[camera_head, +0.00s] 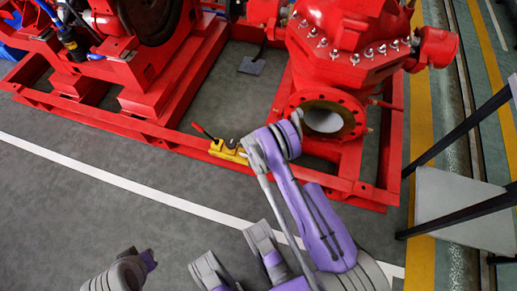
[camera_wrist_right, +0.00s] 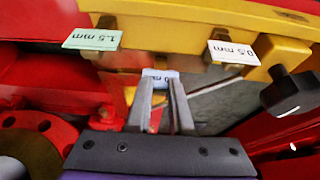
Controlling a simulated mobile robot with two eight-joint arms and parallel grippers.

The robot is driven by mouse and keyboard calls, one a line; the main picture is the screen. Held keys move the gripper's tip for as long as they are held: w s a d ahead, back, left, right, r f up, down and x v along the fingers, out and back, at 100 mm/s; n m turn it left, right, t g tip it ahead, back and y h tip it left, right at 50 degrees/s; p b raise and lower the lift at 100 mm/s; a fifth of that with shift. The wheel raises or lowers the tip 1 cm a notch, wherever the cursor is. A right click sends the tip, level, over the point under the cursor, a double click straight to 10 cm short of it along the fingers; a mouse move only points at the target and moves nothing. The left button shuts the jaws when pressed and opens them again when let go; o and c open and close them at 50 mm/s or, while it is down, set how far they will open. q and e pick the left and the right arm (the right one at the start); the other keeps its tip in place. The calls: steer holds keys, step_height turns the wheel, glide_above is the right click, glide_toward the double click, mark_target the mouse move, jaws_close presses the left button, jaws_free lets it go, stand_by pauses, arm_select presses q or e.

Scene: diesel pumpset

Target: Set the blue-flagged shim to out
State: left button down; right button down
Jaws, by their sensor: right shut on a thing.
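The blue-flagged shim (camera_wrist_right: 160,74) is in the middle of the right wrist view, its pale blue label partly covered by the fingers. My right gripper (camera_wrist_right: 161,84) is shut on it at the tag. The tag is just below the yellow block (camera_wrist_right: 200,18), between a green 1.5 mm flag (camera_wrist_right: 93,39) and a white 0.5 mm flag (camera_wrist_right: 234,52). In the head view the yellow block (camera_head: 228,151) sits at the red frame's front edge, and my right arm hides the right fingertips.
A black knob (camera_wrist_right: 288,92) is right of the gripper in the wrist view. A red-handled lever (camera_head: 203,131) is beside the yellow block. The red frame (camera_head: 150,127) and red pump casing (camera_head: 345,40) are close by. The grey floor in front (camera_head: 80,215) is clear.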

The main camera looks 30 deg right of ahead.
stand_by(0.8)
steer(key=s+a, duration=0.2)
steer(key=a, duration=0.1)
steer(key=shift+s+a+p, duration=0.1)
steer(key=shift+s+p, duration=0.2)
steer(key=shift+s, duration=0.05)
steer(key=c, duration=0.8)
jaws_free()
steer(key=p+v, duration=0.2)
steer(key=v, duration=0.9)
steer(key=shift+p, duration=0.35)
